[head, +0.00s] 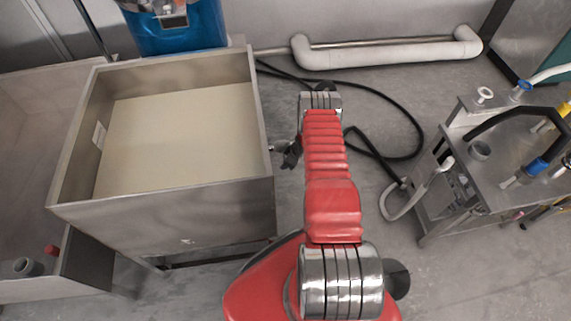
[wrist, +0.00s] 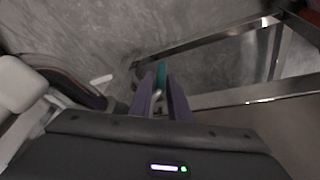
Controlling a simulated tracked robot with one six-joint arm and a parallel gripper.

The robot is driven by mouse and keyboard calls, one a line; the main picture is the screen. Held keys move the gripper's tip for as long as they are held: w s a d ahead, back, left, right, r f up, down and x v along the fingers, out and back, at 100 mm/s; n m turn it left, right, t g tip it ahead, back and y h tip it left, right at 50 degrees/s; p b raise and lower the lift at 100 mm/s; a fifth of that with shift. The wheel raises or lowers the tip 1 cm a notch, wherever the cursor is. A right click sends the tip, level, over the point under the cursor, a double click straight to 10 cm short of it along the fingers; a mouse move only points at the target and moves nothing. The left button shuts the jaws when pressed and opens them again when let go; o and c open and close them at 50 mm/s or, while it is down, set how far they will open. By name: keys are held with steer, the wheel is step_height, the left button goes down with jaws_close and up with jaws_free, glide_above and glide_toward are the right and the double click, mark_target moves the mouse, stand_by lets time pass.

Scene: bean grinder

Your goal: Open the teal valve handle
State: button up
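The teal valve handle (wrist: 161,71) shows in the wrist view as a narrow upright strip between and just beyond my fingertips. A small pale fitting shows just below it, between the fingers. My gripper (wrist: 160,78) has two purple fingers, parted, with a narrow gap on each side of the handle; I see no clear contact. In the head view my gripper (head: 291,156) is a small dark shape close to the right wall of the steel tank (head: 230,205). The teal handle cannot be made out in the head view.
A second steel basin (head: 28,135) stands at the left. A blue container (head: 178,30) is behind the tank. A black hose (head: 415,130) curves over the floor right of my arm. A metal cart with pipes and valves (head: 480,150) stands at the right.

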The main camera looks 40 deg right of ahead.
jaws_close()
stand_by(0.4)
steer(key=shift+s+d+g+h, duration=0.2)
steer(key=shift+d+g+h, duration=0.1)
steer(key=shift+h, duration=0.3)
steer(key=shift+o, duration=1.9)
jaws_free()
steer(key=shift+r, duration=0.1)
steer(key=v, duration=1.3)
steer(key=shift+r, duration=0.25)
